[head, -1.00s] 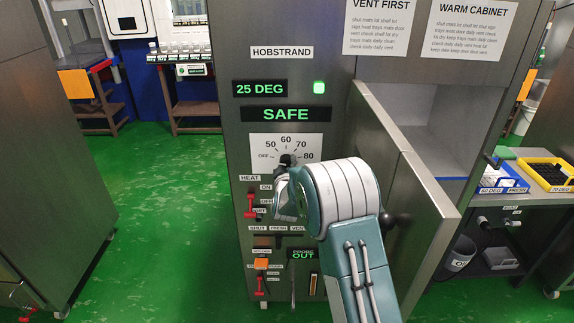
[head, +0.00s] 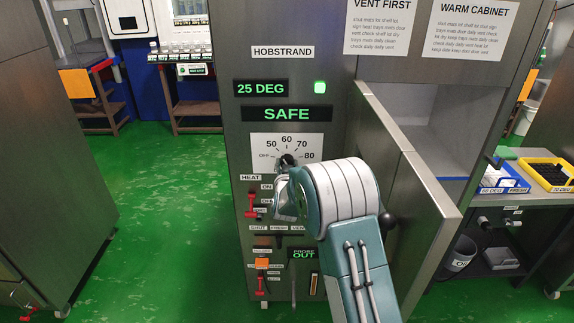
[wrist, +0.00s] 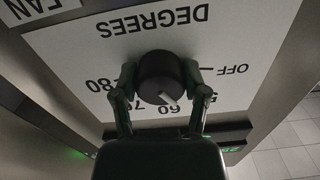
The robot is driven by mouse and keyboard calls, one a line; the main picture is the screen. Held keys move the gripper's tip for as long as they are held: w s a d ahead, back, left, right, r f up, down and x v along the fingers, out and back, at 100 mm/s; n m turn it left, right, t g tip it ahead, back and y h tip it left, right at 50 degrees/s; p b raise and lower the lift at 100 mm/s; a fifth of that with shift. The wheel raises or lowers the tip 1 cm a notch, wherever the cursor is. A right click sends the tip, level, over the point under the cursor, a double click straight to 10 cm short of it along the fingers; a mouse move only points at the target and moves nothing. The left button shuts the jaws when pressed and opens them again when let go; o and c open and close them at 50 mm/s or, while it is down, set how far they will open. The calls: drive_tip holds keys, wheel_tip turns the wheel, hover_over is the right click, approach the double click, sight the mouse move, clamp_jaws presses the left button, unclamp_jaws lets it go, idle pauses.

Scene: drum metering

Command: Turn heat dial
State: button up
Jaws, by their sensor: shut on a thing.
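The heat dial is a round black knob (wrist: 160,77) on a white scale plate (wrist: 70,45), seen upside down in the wrist view. Its white pointer mark is toward the 60 label. The scale reads OFF, 50, 60, 70 and 80. My gripper (wrist: 160,82) is shut on the knob, one finger on each side. In the head view the dial (head: 287,159) shows just above my gripper (head: 284,170), which hides its lower part. The display (head: 261,88) reads 25 DEG, with a lit green lamp (head: 320,88) beside it. The panel (head: 286,114) reads SAFE.
The cabinet door (head: 405,190) stands open right of my arm. Red levers (head: 251,204) sit below left of the dial. A lower display (head: 303,254) reads OUT. A side table with blue (head: 515,186) and yellow bins stands at right. Green floor is clear at left.

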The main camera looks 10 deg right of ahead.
drive_tip(key=m, duration=0.5)
drive_tip(key=shift+a, duration=0.15)
drive_tip(key=shift+m, duration=0.3)
idle(0.3)
drive_tip(key=o, duration=1.1)
drive_tip(key=shift+w, duration=0.1)
drive_tip(key=shift+o, duration=0.2)
drive_tip(key=s+a, duration=0.2)
drive_tip(key=s, duration=0.9)
drive_tip(key=shift+s+a, duration=0.2)
drive_tip(key=shift+s, duration=0.2)
